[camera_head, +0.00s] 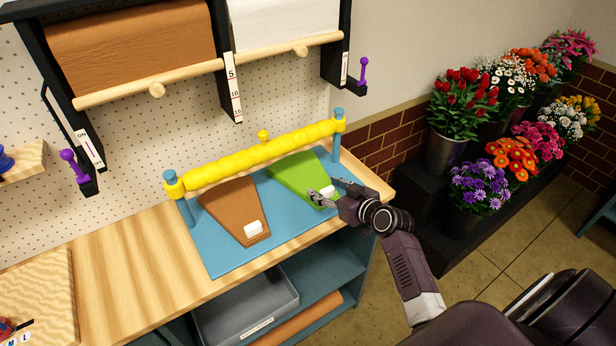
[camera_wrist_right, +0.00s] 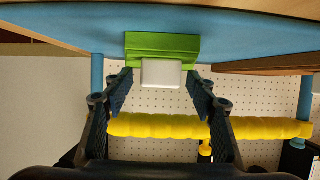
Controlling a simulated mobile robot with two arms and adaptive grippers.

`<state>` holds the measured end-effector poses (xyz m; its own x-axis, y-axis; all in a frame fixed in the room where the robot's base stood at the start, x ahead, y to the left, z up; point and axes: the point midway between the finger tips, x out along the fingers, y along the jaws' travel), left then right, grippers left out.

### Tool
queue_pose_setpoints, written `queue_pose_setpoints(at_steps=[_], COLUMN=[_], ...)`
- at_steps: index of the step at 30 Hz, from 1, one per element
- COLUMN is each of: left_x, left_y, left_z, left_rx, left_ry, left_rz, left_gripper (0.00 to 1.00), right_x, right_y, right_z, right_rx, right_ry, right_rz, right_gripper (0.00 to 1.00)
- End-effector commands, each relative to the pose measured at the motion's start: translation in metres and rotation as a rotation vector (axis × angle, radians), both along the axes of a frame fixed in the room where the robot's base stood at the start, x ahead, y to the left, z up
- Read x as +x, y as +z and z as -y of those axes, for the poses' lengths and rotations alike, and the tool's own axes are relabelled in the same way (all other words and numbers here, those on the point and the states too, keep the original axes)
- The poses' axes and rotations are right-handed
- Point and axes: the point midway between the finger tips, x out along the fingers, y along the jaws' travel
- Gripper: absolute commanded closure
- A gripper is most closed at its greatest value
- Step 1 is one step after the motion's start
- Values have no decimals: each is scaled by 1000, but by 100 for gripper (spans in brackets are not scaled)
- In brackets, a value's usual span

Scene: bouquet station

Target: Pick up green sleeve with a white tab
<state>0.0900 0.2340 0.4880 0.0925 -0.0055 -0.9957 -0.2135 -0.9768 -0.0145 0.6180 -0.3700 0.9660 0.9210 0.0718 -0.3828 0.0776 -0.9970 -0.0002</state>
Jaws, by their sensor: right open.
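The green sleeve (camera_head: 298,177) lies on the blue mat at the right, with its white tab (camera_head: 328,192) at the near right end. In the right wrist view the green sleeve (camera_wrist_right: 160,44) and its white tab (camera_wrist_right: 163,73) show centrally between the fingers. My right gripper (camera_head: 322,193) is open at the tab end of the sleeve. In the right wrist view the gripper's two fingers (camera_wrist_right: 160,95) stand apart, one on each side of the tab. Whether they touch it I cannot tell. My left gripper is in neither view.
A brown sleeve (camera_head: 229,209) with a white tab lies left of the green one on the blue mat (camera_head: 215,260). A yellow bumpy bar (camera_head: 262,155) on blue posts runs behind both. A grey bin (camera_head: 245,308) sits below. Flower buckets (camera_head: 446,152) stand at the right.

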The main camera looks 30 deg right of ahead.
Motion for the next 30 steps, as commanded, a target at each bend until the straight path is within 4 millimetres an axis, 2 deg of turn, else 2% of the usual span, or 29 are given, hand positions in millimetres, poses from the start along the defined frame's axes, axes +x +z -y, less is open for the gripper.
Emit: queue_pose_setpoints(at_steps=[1, 12, 26, 30], left_x=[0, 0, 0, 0], left_y=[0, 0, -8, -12], left_z=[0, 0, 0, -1], left_rx=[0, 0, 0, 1], left_ry=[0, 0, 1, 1], left_rz=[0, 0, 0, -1], left_gripper=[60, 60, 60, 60], right_x=[0, 0, -4, -4], right_y=[0, 0, 5, 26], right_z=[0, 0, 0, 0], right_rx=[0, 0, -3, -5], right_ry=[0, 0, 1, 2], right_rz=[0, 0, 2, 5], right_gripper=[48, 86, 86, 86])
